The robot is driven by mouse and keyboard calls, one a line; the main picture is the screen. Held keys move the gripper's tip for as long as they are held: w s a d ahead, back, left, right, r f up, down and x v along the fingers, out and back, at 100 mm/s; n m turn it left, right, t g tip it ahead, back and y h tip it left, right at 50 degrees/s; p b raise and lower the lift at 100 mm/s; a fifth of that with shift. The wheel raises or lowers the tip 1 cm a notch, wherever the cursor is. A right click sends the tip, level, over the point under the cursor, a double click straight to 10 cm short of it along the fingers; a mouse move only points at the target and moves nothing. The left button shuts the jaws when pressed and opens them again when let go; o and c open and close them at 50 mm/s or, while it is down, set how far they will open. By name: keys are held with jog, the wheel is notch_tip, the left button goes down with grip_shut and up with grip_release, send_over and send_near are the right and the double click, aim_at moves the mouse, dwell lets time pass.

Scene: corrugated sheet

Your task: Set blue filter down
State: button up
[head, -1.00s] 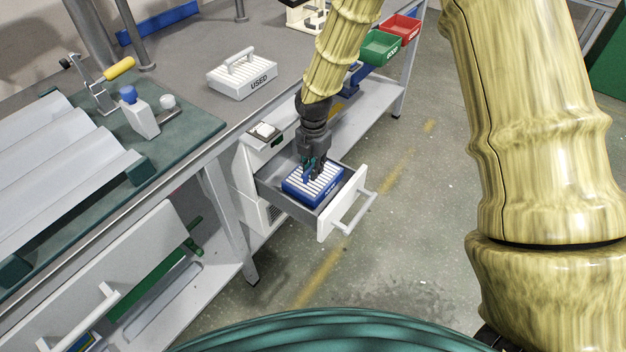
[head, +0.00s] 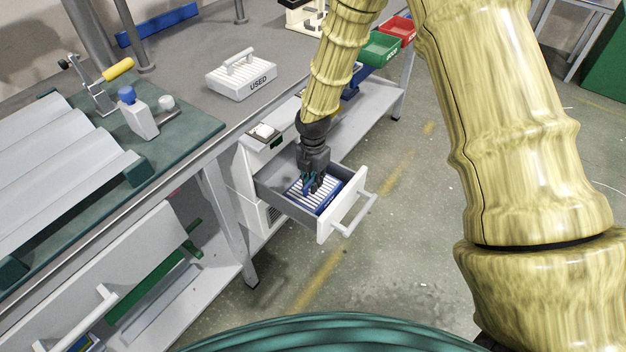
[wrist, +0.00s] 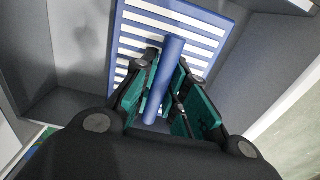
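The blue filter is a blue frame with white slats and a blue bar handle; in the head view the filter (head: 327,196) sits low inside the open drawer (head: 287,206). My gripper (head: 310,188) reaches down into the drawer from above. In the wrist view the filter's slatted top (wrist: 135,40) lies beneath my gripper (wrist: 163,85), whose teal-padded fingers are closed on either side of the handle. The drawer walls stand around the filter. Whether its underside rests on the drawer floor is hidden.
The white drawer front with its bar handle (head: 354,216) sticks out over the floor. A white filter marked USED (head: 241,80) stands on the bench. Green (head: 380,47) and red bins are at the back.

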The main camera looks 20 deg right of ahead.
jog(key=shift+o, duration=1.3)
jog(key=shift+r, duration=0.1)
notch_tip(320, 180, up, 12)
jog(key=p, duration=0.1)
jog(key=shift+p, duration=0.35)
jog(key=shift+c, duration=0.2)
